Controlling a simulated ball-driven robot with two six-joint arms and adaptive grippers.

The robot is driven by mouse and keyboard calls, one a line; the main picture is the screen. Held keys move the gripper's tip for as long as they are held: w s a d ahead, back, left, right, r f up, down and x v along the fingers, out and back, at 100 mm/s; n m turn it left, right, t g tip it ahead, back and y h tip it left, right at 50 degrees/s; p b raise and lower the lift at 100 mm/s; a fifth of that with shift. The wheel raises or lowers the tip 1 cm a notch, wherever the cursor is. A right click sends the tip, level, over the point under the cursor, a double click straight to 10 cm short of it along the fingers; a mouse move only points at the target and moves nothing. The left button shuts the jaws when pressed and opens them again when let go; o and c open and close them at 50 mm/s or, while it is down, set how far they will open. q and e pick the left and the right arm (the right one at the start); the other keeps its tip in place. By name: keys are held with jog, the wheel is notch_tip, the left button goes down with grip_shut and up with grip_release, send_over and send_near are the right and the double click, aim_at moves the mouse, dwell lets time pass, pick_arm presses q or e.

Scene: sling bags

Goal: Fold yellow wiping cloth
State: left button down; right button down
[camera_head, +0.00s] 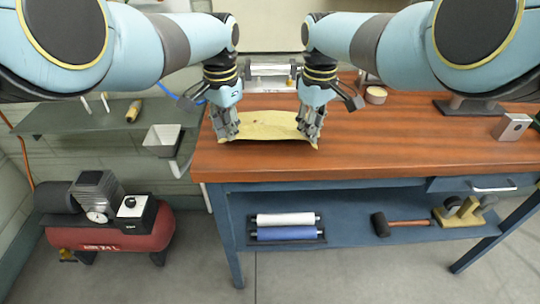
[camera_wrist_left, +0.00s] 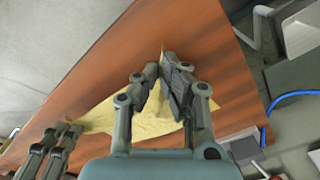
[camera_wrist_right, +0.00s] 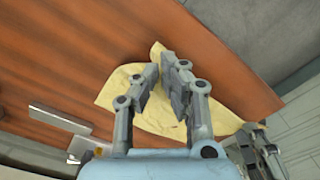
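The yellow wiping cloth (camera_head: 268,126) lies on the wooden workbench near its front edge, spread between my two grippers. My left gripper (camera_head: 224,133) is at the cloth's left end. In the left wrist view its fingers (camera_wrist_left: 163,72) are close together, with a peaked piece of cloth (camera_wrist_left: 152,122) pinched between them. My right gripper (camera_head: 311,136) is at the cloth's right end. In the right wrist view its fingers (camera_wrist_right: 162,68) are close together on a cloth corner, with more cloth (camera_wrist_right: 215,110) around them. The fingers hide parts of both ends.
The wooden workbench (camera_head: 400,150) is clear in front and right of the cloth. A tape roll (camera_head: 376,95) and a metal block (camera_head: 511,127) stand further right. Paper rolls (camera_head: 286,226) and a mallet (camera_head: 400,223) lie on the lower shelf. A red compressor (camera_head: 110,230) stands at left.

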pick_arm(q)
jog(key=shift+a, duration=0.15)
pick_arm(e)
jog(key=shift+d, duration=0.15)
